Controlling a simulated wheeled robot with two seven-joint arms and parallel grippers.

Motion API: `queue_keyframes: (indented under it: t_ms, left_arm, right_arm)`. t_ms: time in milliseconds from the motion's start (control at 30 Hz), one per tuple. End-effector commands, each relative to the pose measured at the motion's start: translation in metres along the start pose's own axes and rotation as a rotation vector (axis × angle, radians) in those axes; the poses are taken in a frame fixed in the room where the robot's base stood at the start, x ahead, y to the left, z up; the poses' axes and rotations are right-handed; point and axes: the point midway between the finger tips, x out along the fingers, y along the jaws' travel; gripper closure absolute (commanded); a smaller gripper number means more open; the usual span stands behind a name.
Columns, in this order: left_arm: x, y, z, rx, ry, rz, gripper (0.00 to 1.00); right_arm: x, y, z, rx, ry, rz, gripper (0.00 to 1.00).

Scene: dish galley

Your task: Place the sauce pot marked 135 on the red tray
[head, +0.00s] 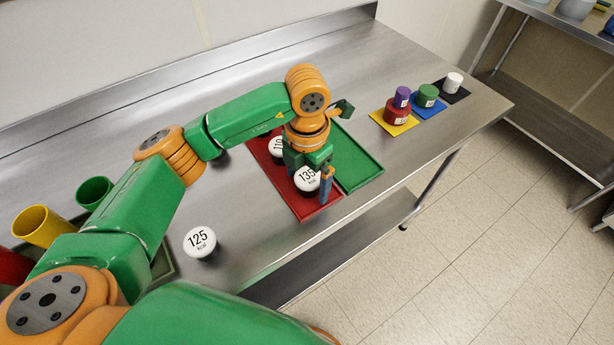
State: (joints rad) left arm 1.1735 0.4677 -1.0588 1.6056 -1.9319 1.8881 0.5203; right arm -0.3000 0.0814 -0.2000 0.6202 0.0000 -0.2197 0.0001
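The sauce pot marked 135 (306,182) has a round white lid and a black label. It is at the front part of the red tray (322,211), within the tray's outline. My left gripper (312,176) is right at this pot from above, with one finger along its right side. The other finger is mostly hidden, so I cannot tell whether the grip is closed on the pot. A second white-lidded pot, marked 110 (277,147), is farther back on the red tray, partly covered by my arm. My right gripper is out of view.
A pot marked 125 (200,242) stands on the steel counter at the front left. An empty green tray (362,176) adjoins the red one. Yellow (42,226) and green (94,192) cups stand at left. Coloured mats with small containers, including a red one (396,112), lie right.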

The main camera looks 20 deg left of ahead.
Motion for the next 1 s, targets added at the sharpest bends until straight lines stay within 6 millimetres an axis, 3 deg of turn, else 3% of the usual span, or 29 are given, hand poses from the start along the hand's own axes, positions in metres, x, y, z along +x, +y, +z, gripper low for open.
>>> queue_keyframes:
  t_ms: [267, 333, 500, 700, 833, 1000]
  left_arm:
    - [-0.008, 0.0, 0.0, 0.0, 0.0, 0.0, 0.02]
    - [-0.013, 0.0, 0.001, 0.0, -0.004, 0.001, 0.02]
    - [-0.055, 0.0, 0.001, 0.001, -0.008, 0.003, 0.02]
    - [-0.108, 0.001, 0.001, -0.002, -0.004, 0.003, 0.02]
    - [-0.122, 0.0, 0.0, -0.001, -0.002, 0.001, 0.02]
    - [-0.124, 0.0, 0.0, -0.001, 0.0, 0.0, 0.02]
  right_arm:
    - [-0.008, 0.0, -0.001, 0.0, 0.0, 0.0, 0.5]
    - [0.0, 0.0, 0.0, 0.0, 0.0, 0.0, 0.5]
    - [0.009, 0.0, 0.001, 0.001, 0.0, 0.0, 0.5]
    - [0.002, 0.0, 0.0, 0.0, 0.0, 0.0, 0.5]
    - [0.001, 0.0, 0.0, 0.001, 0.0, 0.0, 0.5]
    - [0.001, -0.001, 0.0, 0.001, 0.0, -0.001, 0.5]
